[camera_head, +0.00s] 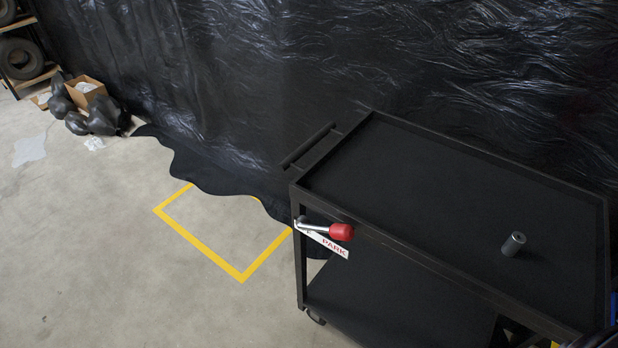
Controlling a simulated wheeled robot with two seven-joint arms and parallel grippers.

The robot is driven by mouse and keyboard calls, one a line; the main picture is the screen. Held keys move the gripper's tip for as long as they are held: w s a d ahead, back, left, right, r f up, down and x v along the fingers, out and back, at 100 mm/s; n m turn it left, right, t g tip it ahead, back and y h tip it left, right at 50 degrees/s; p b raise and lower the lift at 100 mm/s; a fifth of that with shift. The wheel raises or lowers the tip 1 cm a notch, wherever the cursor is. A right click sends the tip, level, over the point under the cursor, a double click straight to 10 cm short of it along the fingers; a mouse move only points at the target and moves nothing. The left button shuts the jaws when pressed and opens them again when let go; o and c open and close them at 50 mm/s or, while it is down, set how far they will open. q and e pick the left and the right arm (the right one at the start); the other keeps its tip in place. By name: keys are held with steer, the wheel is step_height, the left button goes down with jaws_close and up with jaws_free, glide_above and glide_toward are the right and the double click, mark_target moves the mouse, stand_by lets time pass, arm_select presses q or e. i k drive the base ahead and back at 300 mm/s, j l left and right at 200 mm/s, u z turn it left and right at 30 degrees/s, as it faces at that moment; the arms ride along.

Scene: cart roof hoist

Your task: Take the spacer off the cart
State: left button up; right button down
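The cart stands at the right of the view. A lever with a red knob (342,232) and a "PARK" label (332,249) is on the cart's near left side. Neither of my grippers can be made out; a dark part at the bottom right corner is too cropped to tell.
The top tray has a raised rim and is otherwise bare. A push handle (307,145) sticks out at its left end. A black plastic curtain (230,90) hangs behind the cart. A yellow outline (200,244) marks the floor left. Black bags (103,116) and a box (85,91) lie far left.

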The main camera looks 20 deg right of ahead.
mark_target(516, 238)
steer(key=z, duration=1.9)
steer(key=l+u, duration=0.5)
steer(key=u, duration=0.15)
